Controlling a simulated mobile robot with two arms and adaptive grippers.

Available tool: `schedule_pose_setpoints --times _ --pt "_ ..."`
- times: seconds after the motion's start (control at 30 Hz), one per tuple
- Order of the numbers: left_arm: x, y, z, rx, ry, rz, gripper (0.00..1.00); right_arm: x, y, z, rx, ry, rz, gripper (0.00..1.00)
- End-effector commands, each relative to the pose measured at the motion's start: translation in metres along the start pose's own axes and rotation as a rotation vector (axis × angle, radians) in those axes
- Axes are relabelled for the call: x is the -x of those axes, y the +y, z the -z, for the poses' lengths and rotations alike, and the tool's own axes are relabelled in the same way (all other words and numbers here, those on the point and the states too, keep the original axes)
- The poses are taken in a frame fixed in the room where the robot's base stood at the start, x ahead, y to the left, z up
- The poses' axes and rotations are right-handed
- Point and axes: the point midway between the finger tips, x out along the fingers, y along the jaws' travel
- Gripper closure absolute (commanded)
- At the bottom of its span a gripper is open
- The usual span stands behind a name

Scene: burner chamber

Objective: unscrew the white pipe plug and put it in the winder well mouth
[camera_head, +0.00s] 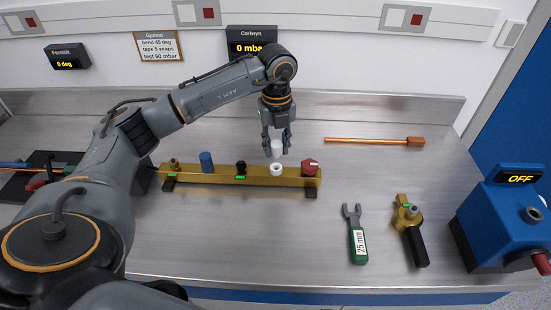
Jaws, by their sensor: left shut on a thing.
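My left gripper (277,150) points down over the brass manifold bar (215,178) and is shut on a white piece, which looks like the white pipe plug (276,148). Below it, a white ring-shaped fitting with a dark opening (276,169) sits on the bar, between the black fitting (241,167) and the red cap (310,166). Whether the held piece still touches the fitting cannot be told. My right gripper is not in view.
A blue fitting (206,161) stands on the bar. A copper rod (375,141) lies at the back right. The front middle of the bench is clear.

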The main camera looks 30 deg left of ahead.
Motion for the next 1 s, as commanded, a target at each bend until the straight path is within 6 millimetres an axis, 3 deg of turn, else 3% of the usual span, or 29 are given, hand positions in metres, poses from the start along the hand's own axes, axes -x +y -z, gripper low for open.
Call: schedule_pose_setpoints --times 0.13,0.53,1.0 --pt "0.013 0.0 0.0 0.0 0.0 0.001 1.0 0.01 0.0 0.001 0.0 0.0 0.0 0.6" --pt "0.012 0.0 0.0 -0.034 0.0 0.001 1.0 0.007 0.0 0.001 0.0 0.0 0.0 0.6" --pt "0.011 0.0 0.001 -0.725 -0.001 0.001 1.0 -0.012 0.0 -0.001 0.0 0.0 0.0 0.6"
